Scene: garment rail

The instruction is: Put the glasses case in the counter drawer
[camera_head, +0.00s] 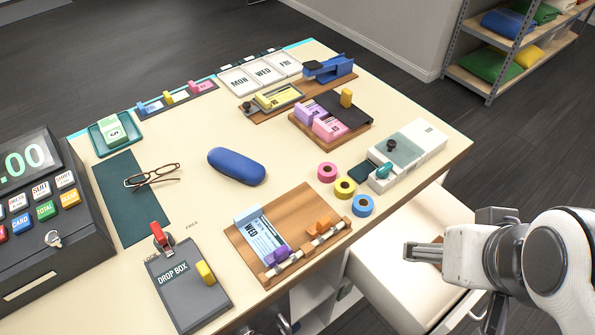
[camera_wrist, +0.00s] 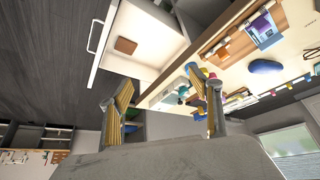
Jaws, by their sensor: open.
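The blue glasses case (camera_head: 237,166) lies shut on the cream counter top, near its middle. It also shows in the wrist view (camera_wrist: 265,67), at the upper right. The counter drawer (camera_head: 388,262) is pulled out below the counter's right side. In the wrist view the open drawer (camera_wrist: 150,40) shows a small brown block (camera_wrist: 125,46) inside. My gripper (camera_head: 425,252) is over the drawer area in the head view, to the right of the counter edge and well away from the case. In the wrist view its fingers (camera_wrist: 165,115) are spread apart with nothing between them.
A wooden board with a WED card (camera_head: 291,232) and tape rolls (camera_head: 344,188) lie between the case and the drawer. Glasses (camera_head: 152,176) rest on a green mat (camera_head: 130,200) left of the case.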

